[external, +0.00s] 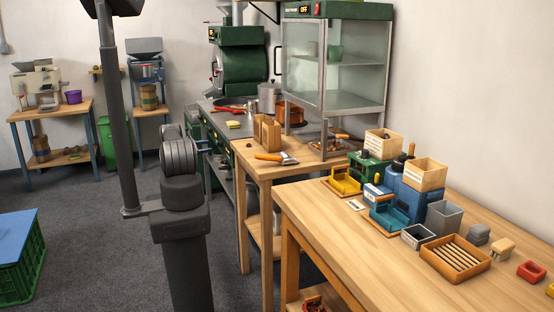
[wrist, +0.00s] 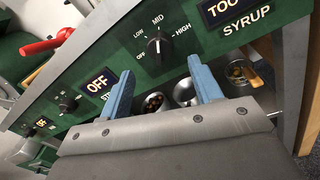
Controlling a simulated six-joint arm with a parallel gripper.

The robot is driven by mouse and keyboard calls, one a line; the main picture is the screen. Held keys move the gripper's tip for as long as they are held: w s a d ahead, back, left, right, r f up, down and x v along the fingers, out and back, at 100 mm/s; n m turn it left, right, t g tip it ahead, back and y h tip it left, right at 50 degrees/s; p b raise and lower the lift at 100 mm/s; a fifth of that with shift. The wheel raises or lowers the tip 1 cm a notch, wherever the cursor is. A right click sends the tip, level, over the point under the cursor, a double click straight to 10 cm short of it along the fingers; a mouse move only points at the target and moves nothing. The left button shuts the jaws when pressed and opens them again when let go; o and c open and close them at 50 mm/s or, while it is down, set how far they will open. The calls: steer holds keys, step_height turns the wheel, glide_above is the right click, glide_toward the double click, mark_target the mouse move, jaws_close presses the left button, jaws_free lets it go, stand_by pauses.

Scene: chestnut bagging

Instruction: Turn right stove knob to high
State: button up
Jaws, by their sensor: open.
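The right stove knob (wrist: 158,46) is black with a white mark and sits on the green stove panel in the wrist view. OFF, LOW, MID and HIGH are printed around it. Its mark appears to point up toward MID. My gripper (wrist: 160,68) is open, with its two blue fingers on either side below the knob and nothing between them. The knob lies just beyond the fingertips; I cannot tell if they touch it. Another knob (wrist: 67,103) sits further left on the panel. In the external view my arm hides the fingers, and the knobs are too small to make out.
An OFF display (wrist: 97,84) is left of the knob and a SYRUP display (wrist: 240,15) is right. Metal cups (wrist: 187,92) stand below the panel. A red handle (wrist: 45,44) lies above left. A wooden table (external: 268,175) adjoins the stove, with a glass cabinet (external: 335,70) behind.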

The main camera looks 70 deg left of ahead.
mark_target(219, 144)
steer(key=w, duration=0.6)
steer(key=shift+w+a, duration=0.25)
steer(key=shift+w, duration=0.15)
steer(key=c, duration=1)
